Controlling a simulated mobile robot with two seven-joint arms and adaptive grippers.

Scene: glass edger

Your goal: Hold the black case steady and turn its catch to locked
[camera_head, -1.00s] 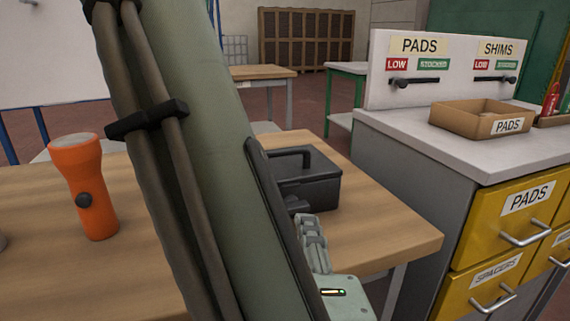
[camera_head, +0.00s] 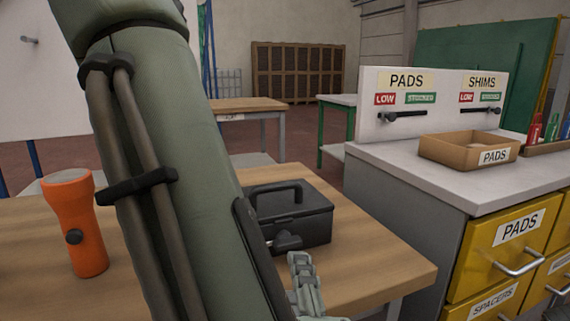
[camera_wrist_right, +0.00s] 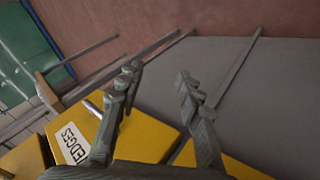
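The black case (camera_head: 302,220) stands upright on the wooden table, with its handle on top and its lid down. A dark knob-like catch (camera_head: 287,241) sticks out from its front; its lower left side is hidden by my green arm. My right gripper (camera_wrist_right: 157,78) shows in the right wrist view, open and empty, near yellow drawers.
An orange flashlight (camera_head: 76,222) stands on the wooden table (camera_head: 390,268) at left. To the right is a grey cabinet (camera_head: 400,205) with yellow drawers, a cardboard PADS box (camera_head: 466,151) and a label board (camera_head: 430,103). The table's right end is clear.

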